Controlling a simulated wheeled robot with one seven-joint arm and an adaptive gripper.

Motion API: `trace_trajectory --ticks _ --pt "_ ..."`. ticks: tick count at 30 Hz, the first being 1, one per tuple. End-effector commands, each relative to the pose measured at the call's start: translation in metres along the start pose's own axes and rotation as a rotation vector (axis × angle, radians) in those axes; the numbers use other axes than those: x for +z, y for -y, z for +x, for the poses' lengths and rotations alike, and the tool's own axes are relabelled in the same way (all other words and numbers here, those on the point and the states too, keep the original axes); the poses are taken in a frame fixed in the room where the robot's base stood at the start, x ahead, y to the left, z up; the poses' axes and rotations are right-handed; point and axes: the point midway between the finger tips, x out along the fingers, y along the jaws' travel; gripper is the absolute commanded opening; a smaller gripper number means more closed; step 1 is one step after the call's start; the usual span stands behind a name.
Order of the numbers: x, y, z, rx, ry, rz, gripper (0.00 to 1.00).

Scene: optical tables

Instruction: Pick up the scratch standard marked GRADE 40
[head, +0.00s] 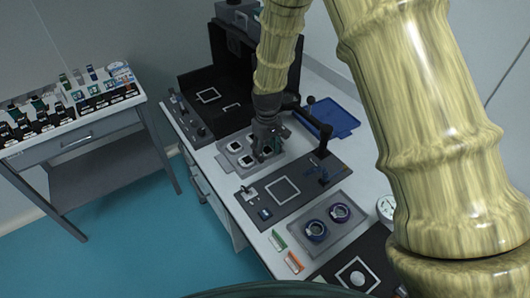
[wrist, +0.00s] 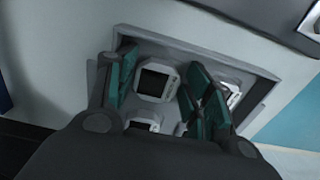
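The grey tray (head: 222,158) holds several small white-framed plates with dark square centres, among them one at its left (head: 237,147) and one at its front (head: 248,160). My gripper (head: 268,148) points down over the right part of this tray. In the wrist view, my gripper (wrist: 158,82) is open, its green-padded fingers on either side of a white-framed plate (wrist: 154,82). This plate lies in the tray; I cannot tell whether the fingers touch it. A second plate (wrist: 233,95) is partly hidden by the right finger, a third (wrist: 142,125) by my gripper. The markings are too small to read, so I cannot tell which is GRADE 40.
A dark board with a square outline (head: 282,190) lies in front of the tray. A blue tray (head: 335,118) lies right. A black open enclosure (head: 209,96) stands behind. A side table (head: 70,125) carries several small items.

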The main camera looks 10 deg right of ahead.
Motion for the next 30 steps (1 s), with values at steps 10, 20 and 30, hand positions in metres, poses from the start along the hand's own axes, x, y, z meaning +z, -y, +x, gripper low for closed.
trace_trajectory --ticks 10,20,30 --pt "0.000 0.000 -0.001 0.000 0.000 0.000 0.17" --pt "-0.001 0.000 -0.012 0.000 -0.003 0.000 0.17" --pt "0.017 0.009 -0.036 -0.001 0.001 0.000 0.17"
